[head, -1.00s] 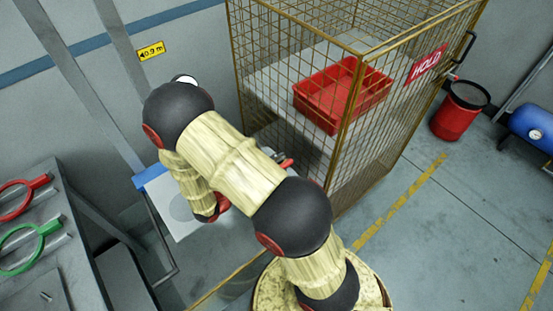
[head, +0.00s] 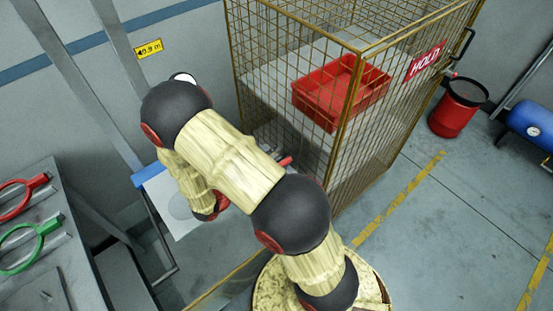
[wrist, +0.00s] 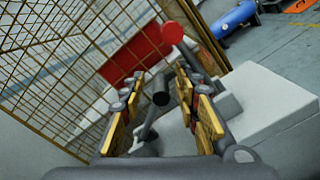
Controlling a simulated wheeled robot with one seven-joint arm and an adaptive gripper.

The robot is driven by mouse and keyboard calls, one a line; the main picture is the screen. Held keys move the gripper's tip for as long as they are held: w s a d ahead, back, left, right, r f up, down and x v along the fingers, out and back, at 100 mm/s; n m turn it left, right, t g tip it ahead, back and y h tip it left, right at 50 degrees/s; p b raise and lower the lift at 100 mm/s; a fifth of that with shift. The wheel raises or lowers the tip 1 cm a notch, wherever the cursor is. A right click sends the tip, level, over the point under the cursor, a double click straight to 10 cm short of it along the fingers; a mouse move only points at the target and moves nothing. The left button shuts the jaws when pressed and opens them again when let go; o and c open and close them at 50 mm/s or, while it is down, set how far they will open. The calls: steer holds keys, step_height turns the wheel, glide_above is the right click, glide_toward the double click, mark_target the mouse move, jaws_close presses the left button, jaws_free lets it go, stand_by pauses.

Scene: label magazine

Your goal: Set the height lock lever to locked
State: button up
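In the wrist view my gripper (wrist: 163,112) is open, its two yellow-padded fingers well apart. A grey rod with a round black end (wrist: 160,98) shows between the fingers, with a gap on both sides. Beyond the fingertips is a round red knob (wrist: 172,33) beside a dark grey bar; it looks like the lever's knob, but its link to the rod is unclear. In the head view a small red tip (head: 285,161) shows beside my arm near the cage. My arm hides the gripper and most of the lever there. I cannot read the lock position.
A brass mesh cage (head: 345,120) with a red tray (head: 325,112) and a HOLD sign (head: 425,64) stands close behind my arm. A grey bench with red and green ring handles (head: 30,237) is at left.

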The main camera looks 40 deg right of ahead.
steer(key=a, duration=1.2)
steer(key=shift+w, duration=0.35)
